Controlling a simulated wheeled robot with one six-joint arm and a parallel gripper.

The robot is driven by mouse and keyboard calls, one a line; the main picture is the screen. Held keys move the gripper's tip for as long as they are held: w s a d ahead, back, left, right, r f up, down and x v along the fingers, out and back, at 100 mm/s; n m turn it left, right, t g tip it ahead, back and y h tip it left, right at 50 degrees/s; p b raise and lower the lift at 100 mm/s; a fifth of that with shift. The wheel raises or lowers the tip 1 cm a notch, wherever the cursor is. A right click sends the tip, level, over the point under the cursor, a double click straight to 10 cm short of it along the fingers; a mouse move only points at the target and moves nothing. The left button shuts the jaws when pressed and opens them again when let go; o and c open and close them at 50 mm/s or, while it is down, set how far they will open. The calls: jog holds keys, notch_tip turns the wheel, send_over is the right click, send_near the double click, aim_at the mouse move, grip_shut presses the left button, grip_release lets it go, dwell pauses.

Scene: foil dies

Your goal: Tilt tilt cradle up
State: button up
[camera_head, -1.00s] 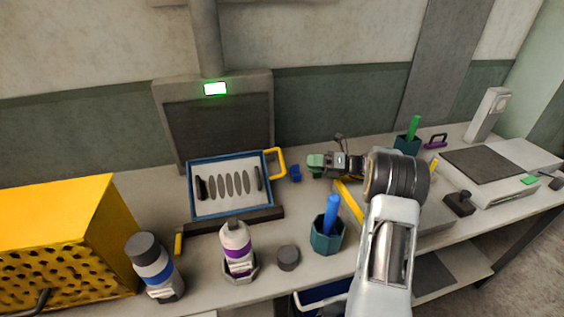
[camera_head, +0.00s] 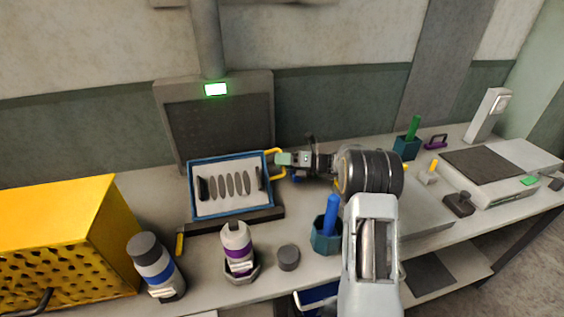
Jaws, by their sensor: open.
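The tilt cradle is a blue-rimmed tray (camera_head: 190,205) on a dark base, with a yellow handle (camera_head: 277,152) on its right side. Several dark oval pieces lie in a row on its pale floor. The cradle sits low on its base in front of a dark upright panel. My gripper (camera_head: 284,159) is open, its greenish tip pointing left at the yellow handle. The tip covers the middle of the handle; I cannot tell whether they touch.
A yellow perforated box (camera_head: 70,225) stands at left. A blue-banded bottle (camera_head: 155,265), a purple-banded bottle (camera_head: 238,248), a dark round cap (camera_head: 288,257) and a teal cup (camera_head: 326,237) with a blue stick line the front. A grey panel (camera_head: 215,120) rises behind the cradle.

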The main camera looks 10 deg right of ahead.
jog(key=shift+c, duration=0.3)
grip_shut()
jog(key=shift+s+r+n+p, duration=0.2)
jog(key=shift+r+n+p, duration=0.1)
jog(key=shift+s+r+n+y+p, duration=0.3)
jog(key=shift+s+r+n, duration=0.15)
jog(key=shift+s+n, duration=0.3)
jog(key=shift+s+r+n+y+p, duration=0.15)
jog(key=shift+s+r+n+y, duration=0.2)
jog(key=shift+s+n, duration=0.35)
jog(key=shift+o, duration=0.3)
grip_release()
